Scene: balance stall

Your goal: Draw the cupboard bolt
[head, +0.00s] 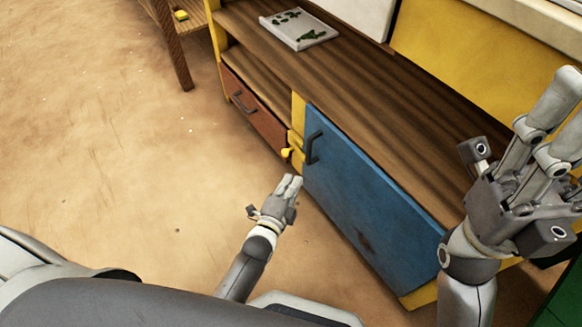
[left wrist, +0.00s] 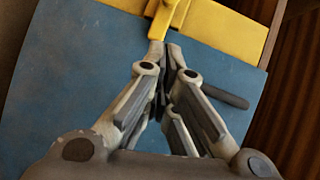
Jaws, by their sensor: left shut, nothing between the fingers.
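The yellow cupboard bolt (head: 287,153) sits on the yellow post at the left edge of the blue cupboard door (head: 365,195). In the left wrist view the bolt (left wrist: 163,18) reaches over the edge of the blue door (left wrist: 65,75). My left gripper (head: 293,180) is shut and empty, in front of the door's left edge and just below the bolt in the picture. In the left wrist view its fingertips (left wrist: 165,48) appear close to the bolt's end; I cannot tell whether they touch. My right gripper (head: 569,92) is raised at the right, and its opening is unclear.
A dark door handle (head: 313,147) stands out near the bolt. A red-brown drawer (head: 255,112) is left of the post. A tray with green pieces (head: 298,28) lies on the wooden counter (head: 395,85). The floor at left is clear.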

